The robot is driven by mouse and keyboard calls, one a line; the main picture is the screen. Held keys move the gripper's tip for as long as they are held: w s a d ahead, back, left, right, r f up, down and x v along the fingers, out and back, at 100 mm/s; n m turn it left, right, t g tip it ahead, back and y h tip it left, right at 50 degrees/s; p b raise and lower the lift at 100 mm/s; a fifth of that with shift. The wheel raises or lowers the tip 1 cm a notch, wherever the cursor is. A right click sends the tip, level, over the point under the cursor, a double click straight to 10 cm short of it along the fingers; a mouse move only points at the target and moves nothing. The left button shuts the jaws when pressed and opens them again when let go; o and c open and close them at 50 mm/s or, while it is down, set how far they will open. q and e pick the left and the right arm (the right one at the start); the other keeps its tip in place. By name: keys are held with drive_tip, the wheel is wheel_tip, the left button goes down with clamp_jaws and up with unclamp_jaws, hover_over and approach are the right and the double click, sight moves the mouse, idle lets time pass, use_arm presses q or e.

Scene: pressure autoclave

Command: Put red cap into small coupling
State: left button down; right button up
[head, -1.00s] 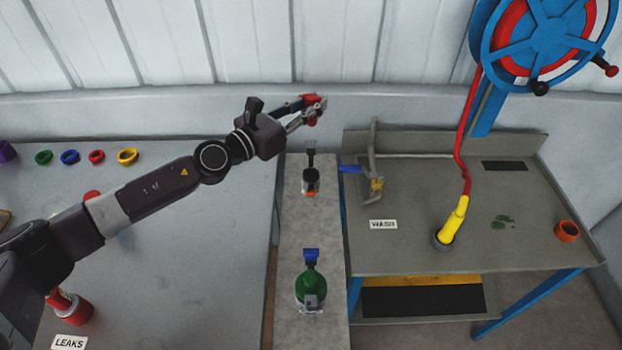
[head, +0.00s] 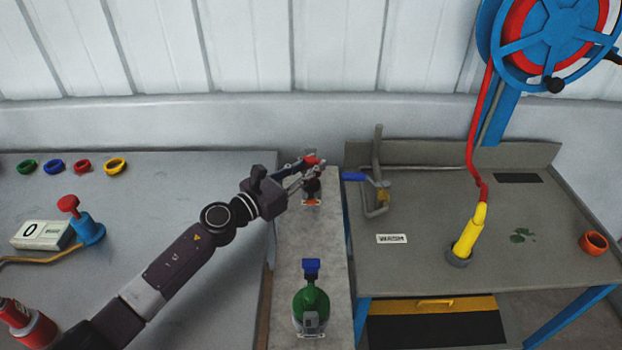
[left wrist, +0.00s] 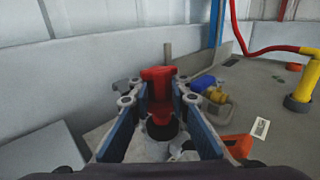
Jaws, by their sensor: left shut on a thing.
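The red cap (head: 313,160) is between the fingers of my left gripper (head: 304,168), which is shut on it above the narrow grey stand. In the left wrist view the red cap (left wrist: 158,85) is upright between both fingers. The small coupling (head: 312,186) looks like the dark fitting on the stand, right under the cap and partly hidden by the gripper. In the left wrist view its dark round top (left wrist: 162,130) shows just below the cap. I cannot tell whether they touch. My right gripper is not in view.
A green bottle with a blue top (head: 311,300) stands nearer on the same stand. A metal pipe fitting with a blue handle (head: 376,185) is close on the right bench. Coloured rings (head: 82,167) and a blue valve with red knob (head: 88,230) are on the left table.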

use_arm(q)
drive_tip(key=shift+f, duration=1.15)
drive_tip(key=shift+f+b, duration=0.35)
drive_tip(key=shift+b, duration=0.3)
drive_tip(key=c, duration=1.8)
unclamp_jaws()
drive_tip(key=shift+r, duration=0.1)
drive_tip(key=shift+r+p, duration=0.3)
drive_tip(key=shift+p, duration=0.25)
drive_tip(key=b+v, duration=0.1)
drive_tip(key=v, duration=1.1)
drive_tip(key=shift+b, duration=0.4)
